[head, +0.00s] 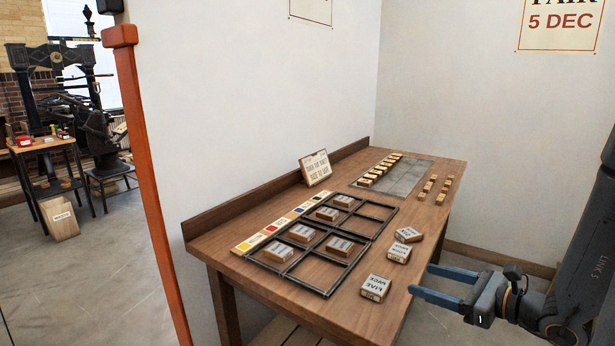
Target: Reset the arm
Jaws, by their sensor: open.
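My gripper (444,284) is at the right, just off the table's right edge. Its two blue fingers are apart, with nothing visible between them, and point left toward the table. My dark arm comes in from the right edge of the picture. A wooden table (227,256) stands against the white wall, with a dark compartment frame (333,259) on it. Several lettered blocks lie in the frame. Three more blocks lie outside it, near the table's right edge: a near one (375,288), a middle one (398,253) and a far one (408,235).
A small sign (315,167) stands at the table's back. A grey slab (408,176) with a row of small pieces lies at the far end, with more small pieces (434,189) beside it. An orange post (146,170) stands left of the table. A black press (55,60) stands far left.

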